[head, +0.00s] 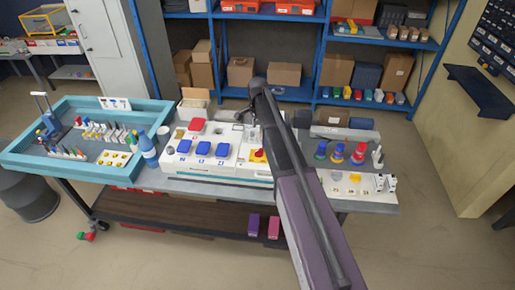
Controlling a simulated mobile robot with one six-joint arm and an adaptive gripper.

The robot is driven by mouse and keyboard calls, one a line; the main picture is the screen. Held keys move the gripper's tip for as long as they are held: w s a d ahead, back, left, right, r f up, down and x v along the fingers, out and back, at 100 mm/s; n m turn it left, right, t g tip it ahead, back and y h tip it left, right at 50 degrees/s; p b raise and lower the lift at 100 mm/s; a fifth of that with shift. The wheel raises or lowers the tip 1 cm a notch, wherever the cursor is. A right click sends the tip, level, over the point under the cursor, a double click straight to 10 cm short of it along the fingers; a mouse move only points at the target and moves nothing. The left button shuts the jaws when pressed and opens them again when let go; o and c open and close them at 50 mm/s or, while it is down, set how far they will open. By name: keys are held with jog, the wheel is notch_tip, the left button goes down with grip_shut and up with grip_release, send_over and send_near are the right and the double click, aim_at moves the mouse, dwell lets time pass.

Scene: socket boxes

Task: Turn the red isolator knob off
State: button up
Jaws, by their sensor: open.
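The red isolator knob (259,153) sits on a yellow plate at the right part of the white socket box panel (218,169). My arm passes close to its right side in the picture. The knob is small here, so I cannot tell which way it points. Blue socket covers (202,149) and a red one (196,125) are on the panel left of the knob.
A teal tray (30,160) with small parts stands at the left, beside a blue bottle (148,150). Red and blue plugs (338,153) stand right of my arm. Blue shelves (222,55) with boxes stand behind the bench (385,203).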

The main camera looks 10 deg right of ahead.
aim_at(258, 150)
jog(key=shift+f, duration=0.15)
notch_tip(258, 150, down, 14)
jog(key=b, duration=1.3)
jog(key=shift+r+b, duration=0.2)
jog(key=shift+b, duration=0.2)
dwell(0.4)
grip_shut()
